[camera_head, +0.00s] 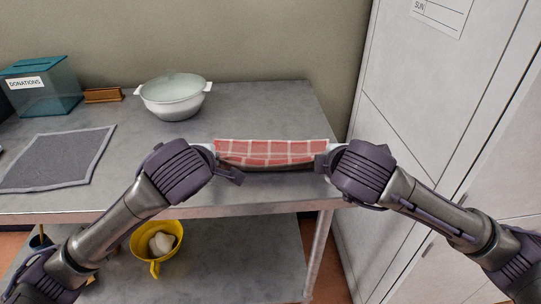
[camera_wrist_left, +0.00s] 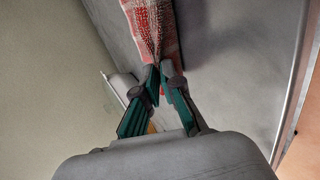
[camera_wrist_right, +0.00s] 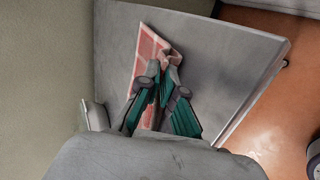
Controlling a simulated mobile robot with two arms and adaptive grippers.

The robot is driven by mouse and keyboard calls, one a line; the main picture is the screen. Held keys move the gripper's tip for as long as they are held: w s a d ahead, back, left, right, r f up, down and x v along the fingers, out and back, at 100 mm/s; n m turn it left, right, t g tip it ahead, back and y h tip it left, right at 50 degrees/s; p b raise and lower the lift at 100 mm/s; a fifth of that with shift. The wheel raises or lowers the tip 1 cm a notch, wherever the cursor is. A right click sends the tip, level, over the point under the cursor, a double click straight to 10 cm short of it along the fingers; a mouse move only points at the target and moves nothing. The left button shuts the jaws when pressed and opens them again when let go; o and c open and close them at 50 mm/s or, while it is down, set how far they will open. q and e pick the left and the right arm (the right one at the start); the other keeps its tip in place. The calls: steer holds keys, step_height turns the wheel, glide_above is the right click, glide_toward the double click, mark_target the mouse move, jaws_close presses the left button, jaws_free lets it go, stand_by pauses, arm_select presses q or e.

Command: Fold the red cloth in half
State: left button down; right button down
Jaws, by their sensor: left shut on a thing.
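The red cloth (camera_head: 271,151), with a pale check pattern, stretches between my two grippers over the grey table. Its near edge runs almost straight from one gripper to the other, with a dark band below it. My left gripper (camera_head: 226,165) is shut on the cloth's left near corner; the left wrist view shows the cloth (camera_wrist_left: 152,28) bunched at the fingertips (camera_wrist_left: 160,70). My right gripper (camera_head: 326,162) is at the right near corner; in the right wrist view the cloth (camera_wrist_right: 151,50) is gathered between its fingertips (camera_wrist_right: 164,82).
A white bowl (camera_head: 173,97) with side handles stands behind and left of the cloth. A grey mat (camera_head: 58,158), a teal donations box (camera_head: 42,88) and a brown block (camera_head: 102,95) are farther left. A yellow container (camera_head: 157,247) is on the shelf below. A pale cabinet (camera_head: 440,120) stands at the right.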

arm_select(q)
steer(key=shift+s+r, duration=0.15)
arm_select(e)
steer(key=shift+s+r, duration=0.15)
arm_select(q)
steer(key=c, duration=1)
jaws_free()
steer(key=shift+c, duration=0.2)
arm_select(e)
steer(key=c, duration=1)
jaws_free()
steer(key=shift+c, duration=0.2)
arm_select(q)
steer(key=shift+r, duration=0.25)
arm_select(e)
steer(key=shift+r, duration=0.25)
arm_select(q)
steer(key=s+r, duration=0.6)
steer(key=r, duration=0.2)
steer(key=shift+r, duration=0.15)
arm_select(e)
steer(key=s+r, duration=0.6)
steer(key=r, duration=0.2)
steer(key=shift+r, duration=0.2)
arm_select(q)
steer(key=shift+w, duration=0.1)
arm_select(e)
steer(key=shift+w, duration=0.1)
